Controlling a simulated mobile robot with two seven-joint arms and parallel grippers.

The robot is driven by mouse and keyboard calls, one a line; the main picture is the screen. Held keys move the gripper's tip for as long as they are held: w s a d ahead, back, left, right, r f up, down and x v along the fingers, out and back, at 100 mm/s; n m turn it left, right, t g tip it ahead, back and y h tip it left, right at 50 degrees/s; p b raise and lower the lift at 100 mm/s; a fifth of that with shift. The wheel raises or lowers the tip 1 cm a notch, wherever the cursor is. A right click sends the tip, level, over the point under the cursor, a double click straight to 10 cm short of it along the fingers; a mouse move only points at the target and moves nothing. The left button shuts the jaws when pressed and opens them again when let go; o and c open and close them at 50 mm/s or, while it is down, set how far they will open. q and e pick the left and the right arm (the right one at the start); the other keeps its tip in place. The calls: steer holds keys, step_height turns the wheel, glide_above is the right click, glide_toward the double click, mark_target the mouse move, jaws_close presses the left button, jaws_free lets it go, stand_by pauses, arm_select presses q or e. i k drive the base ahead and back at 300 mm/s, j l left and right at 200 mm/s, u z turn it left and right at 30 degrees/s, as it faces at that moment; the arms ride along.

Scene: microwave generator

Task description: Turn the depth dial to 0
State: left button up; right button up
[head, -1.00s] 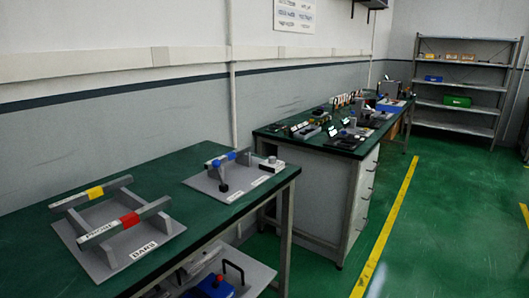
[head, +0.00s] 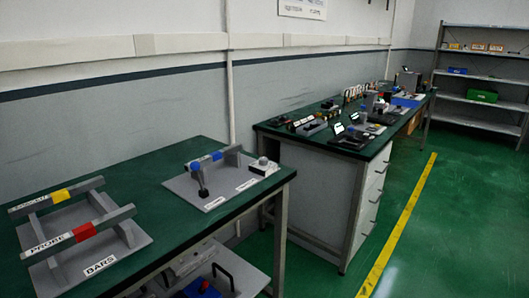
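No dial marked as the depth dial can be made out. The far workbench (head: 330,150) carries several small devices, too small to read, among them a box with light panels (head: 308,126) and a black device with a lit screen (head: 350,138). Neither of my grippers is in view.
A grey fixture labelled BARS (head: 130,248), with red- and yellow-banded bars, sits on the near bench. A lower shelf (head: 240,272) holds more parts. Green floor with a yellow line (head: 400,220) is clear on the right. A shelf rack (head: 480,110) stands at the back right.

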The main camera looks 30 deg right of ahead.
mark_target(263, 161)
steer(key=i+l, duration=0.1)
steer(key=l, duration=0.45)
steer(key=i+l+u, duration=0.1)
steer(key=l, duration=0.4)
steer(key=i+l, duration=0.1)
steer(key=l, duration=0.45)
